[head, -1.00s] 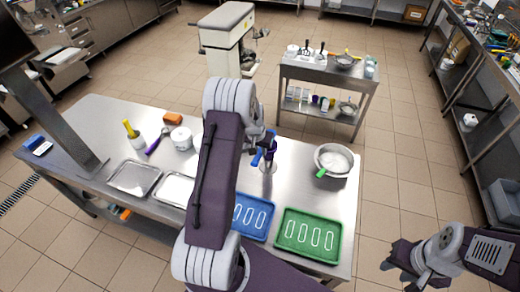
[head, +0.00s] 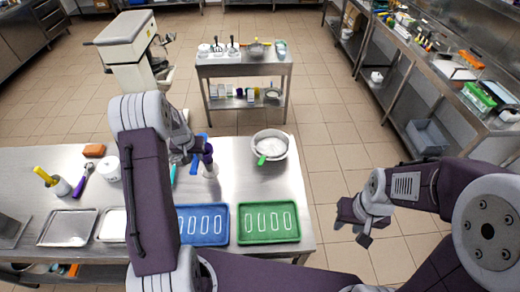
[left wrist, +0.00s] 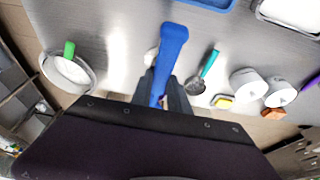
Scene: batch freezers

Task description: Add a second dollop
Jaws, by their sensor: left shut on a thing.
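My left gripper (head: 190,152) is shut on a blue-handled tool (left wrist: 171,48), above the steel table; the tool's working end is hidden. The blue handle also shows in the head view (head: 196,160). A metal bowl (head: 285,153) of white stuff, with a green-handled tool (head: 262,159) in it, stands right of the gripper. A blue tray (head: 183,240) and a green tray (head: 243,237), both with white oval outlines, lie at the front. My right gripper (head: 355,224) is open and empty, off the table's right side.
A teal-handled scoop (left wrist: 209,64) and white tubs (left wrist: 248,84) are near the left gripper. Metal trays (head: 68,228) lie on the left. A small cart (head: 243,68) stands behind the table.

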